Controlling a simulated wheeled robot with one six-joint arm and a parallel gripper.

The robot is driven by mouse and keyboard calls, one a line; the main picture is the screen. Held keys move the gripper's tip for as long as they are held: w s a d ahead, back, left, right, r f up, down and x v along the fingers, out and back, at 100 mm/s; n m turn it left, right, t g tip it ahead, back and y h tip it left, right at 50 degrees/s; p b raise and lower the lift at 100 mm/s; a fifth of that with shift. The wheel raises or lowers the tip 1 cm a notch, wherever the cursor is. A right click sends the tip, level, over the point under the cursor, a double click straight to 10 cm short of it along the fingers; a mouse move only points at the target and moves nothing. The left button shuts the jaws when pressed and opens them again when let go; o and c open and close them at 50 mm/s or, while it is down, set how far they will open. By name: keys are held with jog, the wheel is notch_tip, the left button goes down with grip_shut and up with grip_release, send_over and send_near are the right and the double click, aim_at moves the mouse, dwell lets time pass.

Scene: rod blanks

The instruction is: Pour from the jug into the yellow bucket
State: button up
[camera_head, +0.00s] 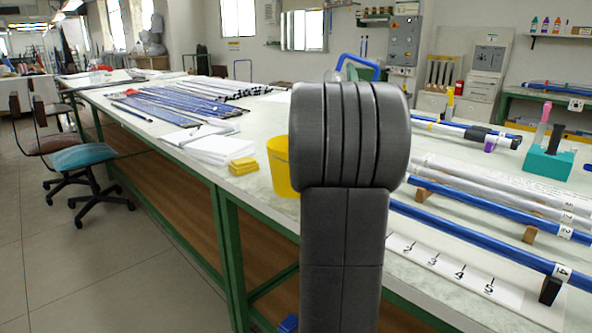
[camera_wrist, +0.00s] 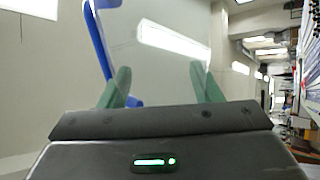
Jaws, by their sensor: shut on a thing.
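The yellow bucket (camera_head: 281,170) stands on the long bench, its right side hidden behind my arm. In the wrist view a blue strip of the jug (camera_wrist: 99,45) runs down to my left green finger. The jug's body looks clear and is hard to make out. My gripper (camera_wrist: 165,85) has its two green fingers apart, shut on the jug. I cannot see any contents.
Yellow blocks (camera_head: 243,166) and white sheets (camera_head: 208,145) lie left of the bucket. Blue and white rods (camera_head: 490,235) rest on supports at the right, near a teal holder (camera_head: 548,163). More rods (camera_head: 170,105) lie farther back. Chairs (camera_head: 85,160) stand left of the bench.

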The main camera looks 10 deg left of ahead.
jog(key=shift+a+r, duration=0.1)
notch_tip(320, 180, up, 3)
jog(key=m+h+p, duration=0.2)
jog(key=m, duration=0.1)
jog(key=shift+s+a+h+p, duration=0.1)
jog(key=shift+h+p, duration=0.2)
jog(key=shift+p, duration=0.05)
jog(key=shift+r+m+h+p, duration=0.15)
jog(key=shift+m+h+p, duration=0.2)
jog(key=shift+m, duration=0.35)
jog(key=shift+m+h, duration=0.3)
jog(key=shift+h, duration=0.05)
